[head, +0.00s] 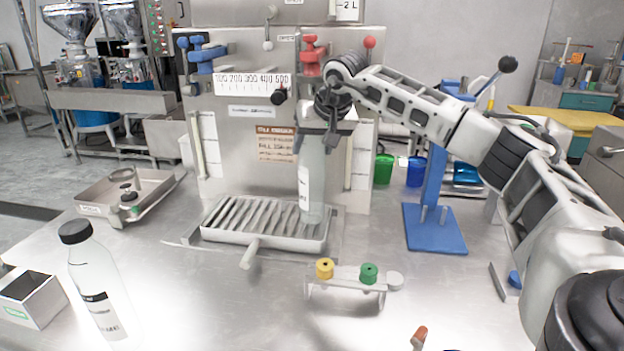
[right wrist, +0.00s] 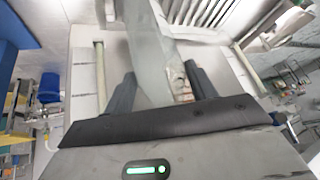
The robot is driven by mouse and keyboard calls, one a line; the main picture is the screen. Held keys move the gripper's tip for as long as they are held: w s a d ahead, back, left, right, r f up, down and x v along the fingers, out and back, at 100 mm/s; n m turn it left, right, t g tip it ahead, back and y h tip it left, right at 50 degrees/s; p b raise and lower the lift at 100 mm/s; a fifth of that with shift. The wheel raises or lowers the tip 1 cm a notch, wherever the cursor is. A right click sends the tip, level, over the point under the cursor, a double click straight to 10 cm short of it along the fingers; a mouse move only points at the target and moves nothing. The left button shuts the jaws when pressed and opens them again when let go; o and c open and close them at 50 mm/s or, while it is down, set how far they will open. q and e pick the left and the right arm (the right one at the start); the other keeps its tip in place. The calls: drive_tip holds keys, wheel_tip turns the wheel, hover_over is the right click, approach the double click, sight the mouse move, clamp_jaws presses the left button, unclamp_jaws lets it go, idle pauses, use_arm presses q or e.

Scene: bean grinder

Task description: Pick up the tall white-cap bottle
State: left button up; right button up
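A tall clear bottle (head: 312,185) with a white label stands upright over the right end of the drip grate. Its top and cap are hidden by my right gripper (head: 322,138), so the cap colour does not show. My right gripper has its fingers on both sides of the bottle's upper part and looks shut on it. In the right wrist view the bottle (right wrist: 150,55) lies between the two dark fingers (right wrist: 160,85). I cannot tell whether its base touches the grate. My left gripper is out of view.
Another clear bottle with a black cap (head: 95,285) stands at the front left beside a small box (head: 30,297). A metal tray (head: 95,208) is at the left. A small rack with yellow and green pieces (head: 345,280) and a blue stand (head: 435,232) are at the right.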

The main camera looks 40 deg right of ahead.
drive_tip(key=c, duration=0.4)
